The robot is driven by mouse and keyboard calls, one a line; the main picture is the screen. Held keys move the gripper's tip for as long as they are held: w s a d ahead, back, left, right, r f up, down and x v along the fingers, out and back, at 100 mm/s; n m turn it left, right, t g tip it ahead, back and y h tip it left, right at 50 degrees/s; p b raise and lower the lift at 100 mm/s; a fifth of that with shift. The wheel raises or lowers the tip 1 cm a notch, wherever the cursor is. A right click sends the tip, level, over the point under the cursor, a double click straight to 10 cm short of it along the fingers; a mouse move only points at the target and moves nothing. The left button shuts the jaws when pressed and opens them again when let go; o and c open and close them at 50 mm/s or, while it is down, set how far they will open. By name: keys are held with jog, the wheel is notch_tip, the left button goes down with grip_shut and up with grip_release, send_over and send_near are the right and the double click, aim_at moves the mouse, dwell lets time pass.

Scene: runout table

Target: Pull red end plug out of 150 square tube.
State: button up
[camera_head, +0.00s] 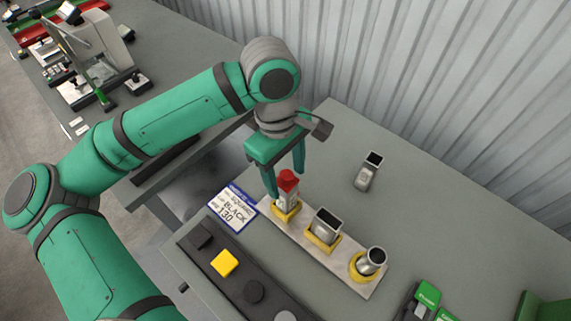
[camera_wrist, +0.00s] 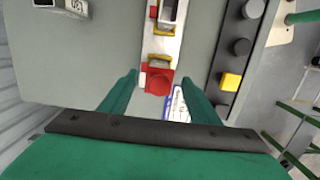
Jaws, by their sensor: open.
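The red end plug (camera_head: 288,181) sits in the top of a small upright square tube (camera_head: 287,200), which stands in a yellow-rimmed socket at the left end of a pale rack (camera_head: 303,255). My gripper (camera_head: 285,184) is open and points down, with its two green fingers on either side of the plug. In the wrist view the red plug (camera_wrist: 159,82) shows between the spread fingertips (camera_wrist: 158,76), with a gap visible on both sides. Whether a finger touches the tube cannot be told. No size marking on the tube is readable.
A wider rectangular tube (camera_head: 326,225) and a round tube (camera_head: 373,260) stand in the same rack. A card reading BLACK 130 (camera_head: 232,208) lies left. A dark strip with a yellow plug (camera_head: 224,263) lies in front.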

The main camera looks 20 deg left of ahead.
aim_at(288, 176)
jog(key=shift+f, duration=0.2)
jog(key=c, duration=1.3)
jog(key=shift+r, duration=2.55)
